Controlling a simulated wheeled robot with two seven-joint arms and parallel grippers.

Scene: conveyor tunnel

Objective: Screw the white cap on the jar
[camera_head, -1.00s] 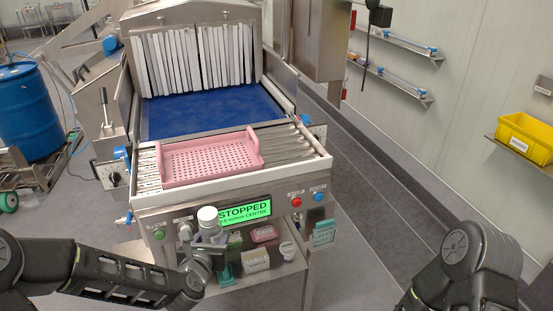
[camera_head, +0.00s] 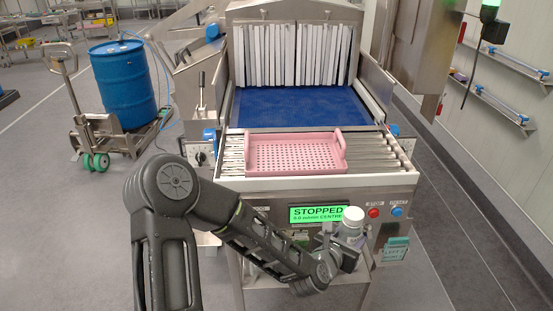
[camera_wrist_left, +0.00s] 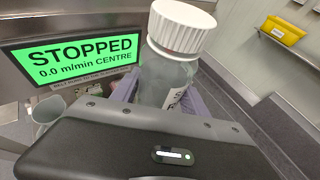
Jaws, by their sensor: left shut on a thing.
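The jar (camera_wrist_left: 165,75) is clear with a label and stands roughly upright, slightly tilted in the left wrist view. The white cap (camera_wrist_left: 181,26) with a ribbed side sits on top of the jar's mouth; I cannot tell how tightly it is seated. In the head view the white cap (camera_head: 353,215) shows in front of the machine's panel. My left gripper (camera_head: 347,246) is shut on the jar below the cap, and its fingers lie on both sides of the jar in the wrist view. My right gripper is not in view.
The conveyor machine has a green STOPPED screen (camera_head: 316,214) just left of the jar. A pink perforated tray (camera_head: 295,153) rests on the rollers above. Red (camera_head: 374,212) and blue (camera_head: 397,211) buttons are to the right. A blue drum (camera_head: 122,84) stands far left.

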